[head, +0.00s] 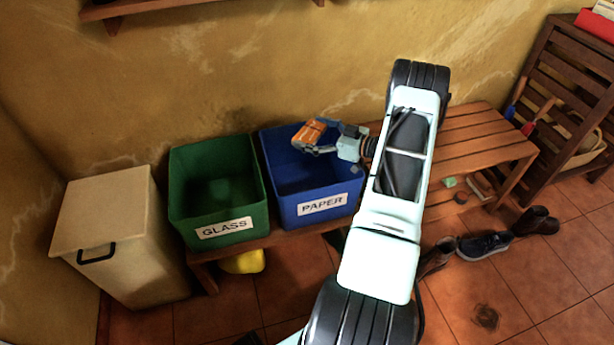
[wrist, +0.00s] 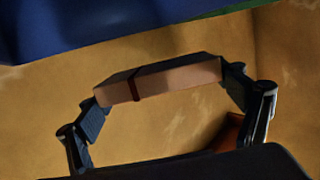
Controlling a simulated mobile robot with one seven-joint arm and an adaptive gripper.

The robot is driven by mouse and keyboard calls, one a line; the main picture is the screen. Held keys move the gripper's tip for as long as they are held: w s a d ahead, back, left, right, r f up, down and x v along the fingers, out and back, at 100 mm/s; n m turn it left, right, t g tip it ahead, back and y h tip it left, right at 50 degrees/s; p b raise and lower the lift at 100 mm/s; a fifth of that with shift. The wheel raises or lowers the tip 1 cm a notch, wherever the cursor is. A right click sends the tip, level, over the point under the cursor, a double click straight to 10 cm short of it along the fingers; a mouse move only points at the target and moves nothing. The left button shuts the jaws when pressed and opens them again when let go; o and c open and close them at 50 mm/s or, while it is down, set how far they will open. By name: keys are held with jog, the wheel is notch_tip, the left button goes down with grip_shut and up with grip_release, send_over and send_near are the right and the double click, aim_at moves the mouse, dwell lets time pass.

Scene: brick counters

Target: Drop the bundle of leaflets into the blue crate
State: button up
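The bundle of leaflets (head: 308,132) is an orange-brown block with a dark band around it. My gripper (head: 316,141) is shut on it and holds it above the blue crate (head: 286,184), near its back edge in the head view. The crate is labelled PAPER and stands on the wooden bench. In the wrist view the bundle (wrist: 160,80) is clamped end to end between the two fingertips. The blue crate (wrist: 100,22) fills the top of that view. My gripper hides a little of the crate's back right part.
A green crate (head: 182,200) labelled GLASS stands directly left of the blue one. A beige bin (head: 125,245) with a dark handle is farther left. The slatted bench (head: 480,130) is clear to the right. Shoes (head: 484,245) lie on the tiled floor.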

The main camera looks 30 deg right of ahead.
jog(key=shift+o, duration=1.1)
jog(key=shift+s, duration=0.1)
jog(key=v, duration=1.2)
